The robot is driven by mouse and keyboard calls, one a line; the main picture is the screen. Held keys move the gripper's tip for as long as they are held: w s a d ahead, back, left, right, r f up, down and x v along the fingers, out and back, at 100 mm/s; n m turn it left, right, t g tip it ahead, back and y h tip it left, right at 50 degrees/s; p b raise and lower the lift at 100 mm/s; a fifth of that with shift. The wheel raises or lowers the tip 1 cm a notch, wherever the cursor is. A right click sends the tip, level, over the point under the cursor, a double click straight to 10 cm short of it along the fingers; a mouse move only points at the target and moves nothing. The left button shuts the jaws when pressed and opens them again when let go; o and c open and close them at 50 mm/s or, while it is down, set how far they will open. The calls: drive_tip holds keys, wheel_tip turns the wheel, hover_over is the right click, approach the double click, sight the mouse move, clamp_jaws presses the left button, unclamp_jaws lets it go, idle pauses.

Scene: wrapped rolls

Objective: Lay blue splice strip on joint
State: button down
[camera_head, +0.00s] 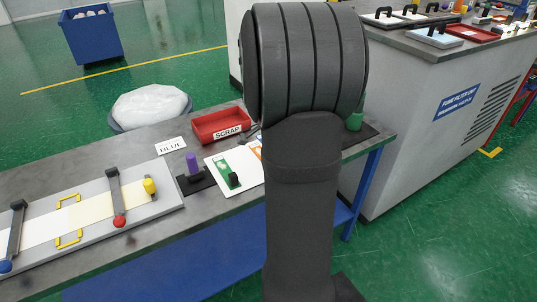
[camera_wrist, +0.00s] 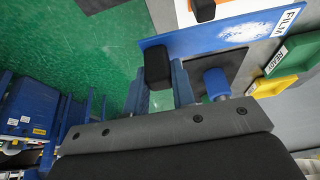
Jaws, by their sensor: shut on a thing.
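In the wrist view, the two blue fingers of my gripper (camera_wrist: 160,92) are closed about a black block-shaped handle (camera_wrist: 158,65). A flat blue piece (camera_wrist: 180,38) with a white speckled patch lies just beyond the fingertips. I cannot tell whether it is joined to the handle. In the head view, the splice board (camera_head: 165,199) lies at left with a pale film band (camera_head: 92,212) across it. Yellow brackets (camera_head: 68,239) stand at the middle of the band, and dark clamps (camera_head: 115,192) cross it. My arm hides my gripper in the head view.
A red SCRAP tray (camera_head: 220,123), a BLUE card (camera_head: 171,147), a purple-handled tool (camera_head: 192,165) and a white sheet with a green piece (camera_head: 222,165) are on the bench. The wrist view shows a blue knob (camera_wrist: 217,84), a green READY tray (camera_wrist: 292,55) and a yellow tray (camera_wrist: 274,87).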

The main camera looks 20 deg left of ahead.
drive_tip(key=shift+s+d+r, duration=0.1)
drive_tip(key=shift+d+r, duration=0.5)
drive_tip(key=shift+d, duration=0.35)
drive_tip(key=shift+a+r, duration=0.2)
drive_tip(key=shift+a, duration=0.1)
drive_tip(key=s+a+r, duration=0.1)
drive_tip(key=s+a, duration=0.3)
drive_tip(key=a, duration=1.3)
drive_tip(key=s+a, duration=0.4)
drive_tip(key=a, duration=1.3)
drive_tip(key=s+a, duration=1)
drive_tip(key=s, duration=0.4)
drive_tip(key=s+a, duration=1)
drive_tip(key=s, duration=0.5)
drive_tip(key=shift+s+a+f, duration=0.2)
drive_tip(key=shift+a+f, duration=0.15)
drive_tip(key=shift+a, duration=0.05)
drive_tip(key=shift+f, duration=0.1)
drive_tip(key=shift+f, duration=4.65)
